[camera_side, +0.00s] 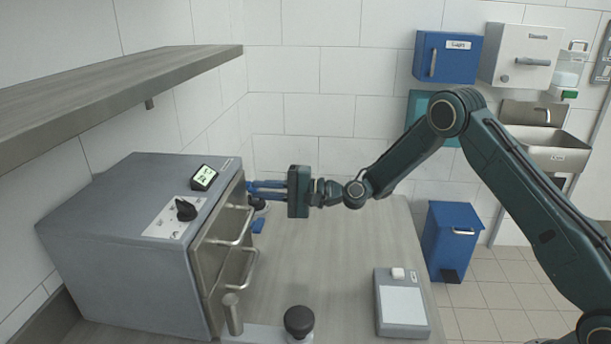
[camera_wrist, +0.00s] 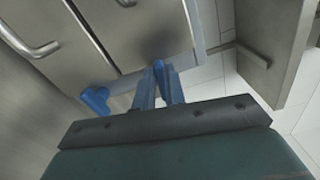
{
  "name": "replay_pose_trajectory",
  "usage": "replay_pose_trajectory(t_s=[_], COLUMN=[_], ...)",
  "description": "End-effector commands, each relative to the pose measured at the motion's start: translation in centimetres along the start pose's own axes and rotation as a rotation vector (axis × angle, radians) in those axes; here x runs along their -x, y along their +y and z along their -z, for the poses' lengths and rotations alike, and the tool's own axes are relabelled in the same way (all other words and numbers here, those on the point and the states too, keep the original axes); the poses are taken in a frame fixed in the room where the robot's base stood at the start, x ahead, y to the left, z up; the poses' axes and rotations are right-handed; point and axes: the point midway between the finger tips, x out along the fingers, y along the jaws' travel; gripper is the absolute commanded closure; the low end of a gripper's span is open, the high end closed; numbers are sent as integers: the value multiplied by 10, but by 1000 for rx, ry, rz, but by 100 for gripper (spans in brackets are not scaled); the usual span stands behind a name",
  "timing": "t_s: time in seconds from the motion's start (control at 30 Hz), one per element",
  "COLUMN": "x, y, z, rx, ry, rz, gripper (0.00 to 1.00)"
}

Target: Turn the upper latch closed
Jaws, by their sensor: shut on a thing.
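The grey cabinet (camera_side: 125,245) stands at left in the side view, with metal doors on its front. My gripper (camera_side: 249,189) reaches its upper right front edge with its blue fingers. In the wrist view my gripper (camera_wrist: 160,88) is shut on the blue upper latch (camera_wrist: 158,70), which shows between the fingertips. Most of this latch is hidden, and I cannot tell its exact angle. The blue lower latch (camera_wrist: 95,98) sits apart from the fingers, to the left; it also shows below my gripper in the side view (camera_side: 258,226).
A shelf (camera_side: 120,85) overhangs the cabinet, and its underside shows in the wrist view (camera_wrist: 272,45). Door handles (camera_side: 248,268) stick out from the doors. A dark-topped object (camera_side: 298,321) and a grey scale-like device (camera_side: 402,308) stand on the counter (camera_side: 330,255), whose middle is clear.

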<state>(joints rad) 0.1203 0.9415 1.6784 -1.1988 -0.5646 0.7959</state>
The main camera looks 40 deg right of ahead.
Motion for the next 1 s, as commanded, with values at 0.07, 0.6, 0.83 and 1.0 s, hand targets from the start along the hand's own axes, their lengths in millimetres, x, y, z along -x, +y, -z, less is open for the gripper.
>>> replay_pose_trajectory(t_s=[0.07,0.6,0.83,1.0], x=[0,1,1,0], y=[2,3,4,3], z=[1,1,1,1], rx=[48,183,182,181], ry=[2,2,2,1], rz=[-2,-2,-2,-2], gripper=[100,100,100,66])
